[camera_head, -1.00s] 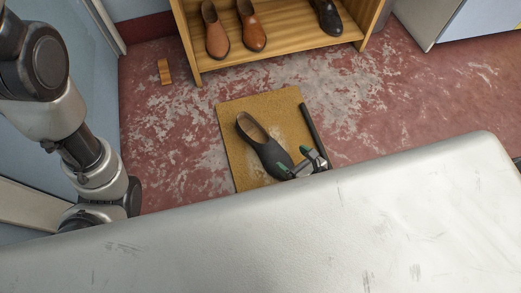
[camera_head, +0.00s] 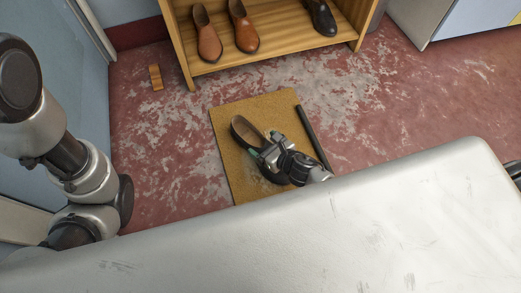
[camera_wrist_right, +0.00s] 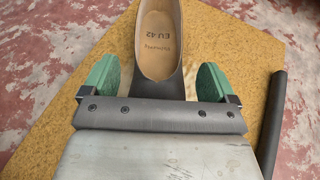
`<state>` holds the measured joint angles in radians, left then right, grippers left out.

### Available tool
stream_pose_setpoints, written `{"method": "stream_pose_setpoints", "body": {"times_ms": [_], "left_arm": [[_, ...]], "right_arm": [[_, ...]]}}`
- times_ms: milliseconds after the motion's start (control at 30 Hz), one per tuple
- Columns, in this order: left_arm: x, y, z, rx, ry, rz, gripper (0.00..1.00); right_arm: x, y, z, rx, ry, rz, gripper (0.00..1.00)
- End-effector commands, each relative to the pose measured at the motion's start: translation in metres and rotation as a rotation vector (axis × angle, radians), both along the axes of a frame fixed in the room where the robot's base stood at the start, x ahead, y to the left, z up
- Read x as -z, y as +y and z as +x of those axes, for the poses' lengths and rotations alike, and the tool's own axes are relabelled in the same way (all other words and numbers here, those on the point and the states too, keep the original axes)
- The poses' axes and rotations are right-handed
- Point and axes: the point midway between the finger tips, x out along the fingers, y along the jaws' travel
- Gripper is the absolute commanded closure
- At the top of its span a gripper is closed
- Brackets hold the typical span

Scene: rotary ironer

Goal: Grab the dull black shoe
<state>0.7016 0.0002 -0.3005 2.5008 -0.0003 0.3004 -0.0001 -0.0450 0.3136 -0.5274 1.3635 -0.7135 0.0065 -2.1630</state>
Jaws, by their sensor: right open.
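The dull black shoe (camera_head: 240,126) lies on a tan mat (camera_head: 228,165) on the floor. My right gripper (camera_head: 264,144) is over it in the head view and covers its middle and toe. In the right wrist view, the shoe's heel opening with a beige insole (camera_wrist_right: 159,38) points away, and the right gripper's green fingers (camera_wrist_right: 157,84) are open, one on each side of the shoe. I cannot tell whether they touch it. My left arm shows at the left, but its gripper is out of view.
A dark rod (camera_head: 312,136) lies along the mat's right side. A wooden shelf (camera_head: 270,56) with two brown shoes (camera_head: 243,28) and a black shoe (camera_head: 323,18) stands behind. A small wooden block (camera_head: 156,77) is on the floor. A large white surface (camera_head: 300,235) fills the foreground.

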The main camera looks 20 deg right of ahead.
Motion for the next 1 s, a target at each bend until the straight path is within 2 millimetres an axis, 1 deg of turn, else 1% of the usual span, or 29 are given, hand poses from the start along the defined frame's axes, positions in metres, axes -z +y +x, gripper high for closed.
{"method": "stream_pose_setpoints", "body": {"times_ms": [233, 767, 1000], "left_arm": [[0.0004, -0.0001, 0.0000, 0.000, 0.000, 0.000, 0.57], [0.0005, -0.0001, 0.0004, 0.000, 0.001, 0.000, 0.57], [0.0000, -0.0001, 0.0006, 0.000, 0.002, 0.000, 0.57]], "right_arm": [[0.0007, 0.0007, 0.0015, 0.001, 0.001, 0.000, 0.12], [0.0007, 0.0008, 0.0012, 0.000, 0.001, 0.000, 0.93], [-0.0006, 0.0012, 0.0015, 0.000, 0.000, 0.002, 0.94]]}}
